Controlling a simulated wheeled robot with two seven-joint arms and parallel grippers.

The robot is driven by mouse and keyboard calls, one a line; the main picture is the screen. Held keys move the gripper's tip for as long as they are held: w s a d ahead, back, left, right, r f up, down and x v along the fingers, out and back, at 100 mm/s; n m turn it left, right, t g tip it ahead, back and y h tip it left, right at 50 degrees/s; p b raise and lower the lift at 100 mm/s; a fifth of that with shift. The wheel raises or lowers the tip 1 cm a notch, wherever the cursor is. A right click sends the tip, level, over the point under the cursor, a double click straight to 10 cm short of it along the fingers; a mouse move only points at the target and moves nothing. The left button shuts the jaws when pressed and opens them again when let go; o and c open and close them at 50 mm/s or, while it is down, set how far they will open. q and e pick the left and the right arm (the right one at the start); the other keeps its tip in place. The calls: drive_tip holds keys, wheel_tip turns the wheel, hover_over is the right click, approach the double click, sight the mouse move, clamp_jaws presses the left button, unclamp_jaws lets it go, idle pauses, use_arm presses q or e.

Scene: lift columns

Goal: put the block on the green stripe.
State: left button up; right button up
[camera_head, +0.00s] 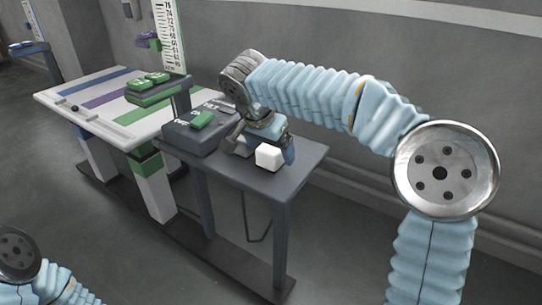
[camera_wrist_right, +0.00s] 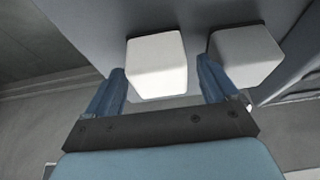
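A white block (camera_head: 268,157) stands on the small dark grey table (camera_head: 300,156), at my right gripper (camera_head: 262,146). In the right wrist view, one white block (camera_wrist_right: 157,66) lies ahead of and between the two spread fingers (camera_wrist_right: 162,88), with gaps at both sides. A second white block (camera_wrist_right: 245,57) shows to its right, partly behind the right finger. Only one block is clear in the head view. The green stripe (camera_head: 141,112) runs across the white tabletop (camera_head: 72,106) at left. My left gripper is not in view.
Blue (camera_head: 92,82) and purple (camera_head: 104,98) stripes lie beside the green one. A dark control box (camera_head: 188,137) with a green button (camera_head: 201,119) stands beside my right gripper. A wall runs behind.

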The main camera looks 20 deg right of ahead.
clamp_jaws()
drive_tip(key=shift+r, duration=0.15)
idle(0.4)
